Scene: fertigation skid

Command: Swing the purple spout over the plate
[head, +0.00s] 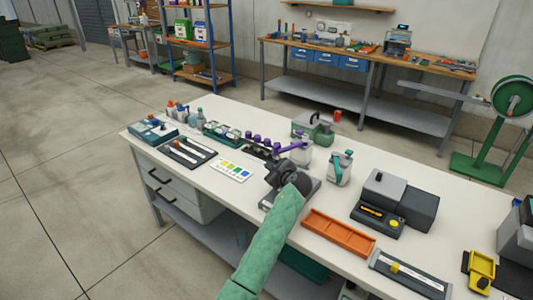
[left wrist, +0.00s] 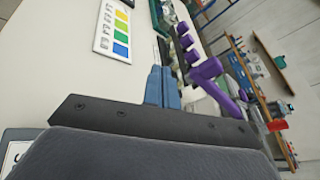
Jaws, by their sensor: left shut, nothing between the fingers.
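The purple spout (head: 290,147) runs beside a row of purple knobs on the table, by a white container. In the left wrist view the purple spout (left wrist: 214,78) is close to the right of the fingers, with a visible gap at their tips. My left gripper (head: 272,168) is shut and empty, just in front of the spout. Its bluish fingers (left wrist: 162,86) show together in the left wrist view. A grey flat base, possibly the plate (head: 313,187), lies under my gripper and is mostly hidden by it. My right gripper is not in view.
A colour card (head: 232,171) and a black tray (head: 188,151) lie to the left. A white jug (head: 340,168), a grey device (head: 385,195) and an orange tray (head: 338,233) stand to the right. A green-grey machine (head: 312,127) stands behind the spout.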

